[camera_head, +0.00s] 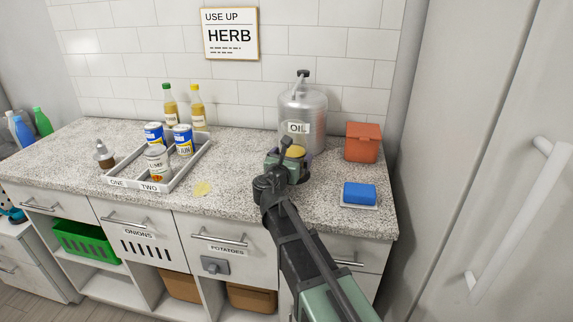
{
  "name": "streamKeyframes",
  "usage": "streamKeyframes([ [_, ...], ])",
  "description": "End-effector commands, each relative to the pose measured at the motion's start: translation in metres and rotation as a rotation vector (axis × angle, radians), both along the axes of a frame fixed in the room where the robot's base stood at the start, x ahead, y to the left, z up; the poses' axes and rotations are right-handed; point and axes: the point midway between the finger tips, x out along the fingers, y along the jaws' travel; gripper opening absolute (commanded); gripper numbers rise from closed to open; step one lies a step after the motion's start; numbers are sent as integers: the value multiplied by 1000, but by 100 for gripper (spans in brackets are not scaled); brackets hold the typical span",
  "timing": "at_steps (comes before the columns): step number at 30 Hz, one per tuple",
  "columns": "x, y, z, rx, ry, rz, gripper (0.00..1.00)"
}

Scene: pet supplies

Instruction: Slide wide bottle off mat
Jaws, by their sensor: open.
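A wide, clear-grey bottle (315,107) labelled OIL, with a dark pump top, stands upright at the back of the speckled counter. Its lower front is hidden behind my gripper (290,158). My gripper is open in front of this bottle, and a round yellow top (297,151) shows at its jaws. I cannot tell what the yellow-topped thing is, or whether my gripper touches it or the OIL bottle. My own arm hides the counter just below it. I cannot make out a mat under the OIL bottle.
Right of the OIL bottle are an orange lidded box (362,143) and a blue sponge (360,193) on a white dish. Left is a divided tray (187,175) with several cans. Two yellow bottles (183,106) stand behind it. A yellow scrap (202,188) lies near the front.

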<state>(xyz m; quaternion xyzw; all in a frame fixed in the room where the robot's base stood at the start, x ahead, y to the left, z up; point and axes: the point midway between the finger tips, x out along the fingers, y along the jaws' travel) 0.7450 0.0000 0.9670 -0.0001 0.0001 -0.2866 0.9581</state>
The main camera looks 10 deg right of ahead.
Motion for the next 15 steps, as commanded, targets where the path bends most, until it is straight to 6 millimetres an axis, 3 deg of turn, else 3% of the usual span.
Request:
streamKeyframes([
  [9,3,-2,0,0,0,0,100],
  [15,2,-2,0,0,0,0,71],
])
